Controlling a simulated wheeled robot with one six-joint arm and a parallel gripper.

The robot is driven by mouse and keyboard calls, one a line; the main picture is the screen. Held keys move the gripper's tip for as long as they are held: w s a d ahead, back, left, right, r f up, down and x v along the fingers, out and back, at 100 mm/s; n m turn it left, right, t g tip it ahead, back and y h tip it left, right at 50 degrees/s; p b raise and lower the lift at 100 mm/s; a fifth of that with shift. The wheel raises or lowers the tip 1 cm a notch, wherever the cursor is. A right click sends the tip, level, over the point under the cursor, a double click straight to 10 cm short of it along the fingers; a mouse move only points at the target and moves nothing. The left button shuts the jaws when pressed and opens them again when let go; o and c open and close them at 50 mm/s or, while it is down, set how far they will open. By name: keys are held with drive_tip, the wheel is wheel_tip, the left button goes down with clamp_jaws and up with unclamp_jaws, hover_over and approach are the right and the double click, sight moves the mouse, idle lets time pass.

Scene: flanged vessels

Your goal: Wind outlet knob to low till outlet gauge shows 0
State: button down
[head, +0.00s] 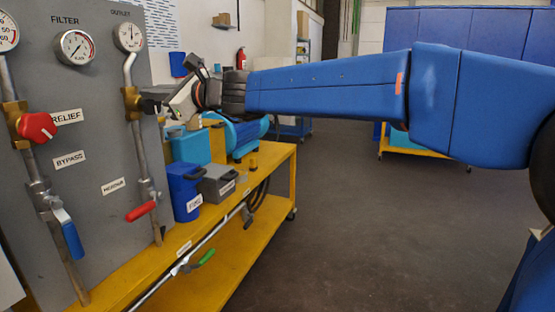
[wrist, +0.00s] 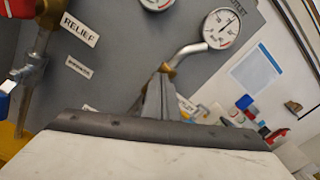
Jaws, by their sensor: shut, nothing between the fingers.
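The outlet gauge (head: 129,35) is a round white dial at the top of the grey panel, under the OUTLET label. It also shows in the wrist view (wrist: 221,28); its needle is too small to read surely. Below it, a brass valve body (head: 131,103) sits on the outlet pipe. I cannot make out the outlet knob itself; my gripper hides that spot. My gripper (head: 148,100) is shut and points at the panel, its tips right at the brass body. I cannot tell whether they touch it. In the wrist view the fingers (wrist: 160,92) are together, with brass just beyond.
A red relief knob (head: 36,127), a blue lever (head: 70,238) and a red lever (head: 140,212) stick out from the panel. A yellow cart (head: 255,172) carries a blue container (head: 184,190), a grey box (head: 216,184) and a teal box (head: 190,146).

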drive_tip(key=shift+s+a+f, duration=0.2)
drive_tip(key=shift+s+f, duration=0.3)
drive_tip(key=shift+f, duration=0.05)
idle(0.6)
drive_tip(key=shift+s+a+r, duration=0.1)
drive_tip(key=shift+s+r, duration=0.05)
drive_tip(key=shift+s, duration=0.05)
drive_tip(key=v, duration=0.6)
idle(0.5)
drive_tip(key=shift+s+r, duration=0.1)
drive_tip(key=shift+r, duration=0.05)
drive_tip(key=w+a+r, duration=0.1)
drive_tip(key=w+a, duration=0.3)
drive_tip(key=w, duration=0.1)
drive_tip(key=shift+w, duration=0.3)
idle(0.5)
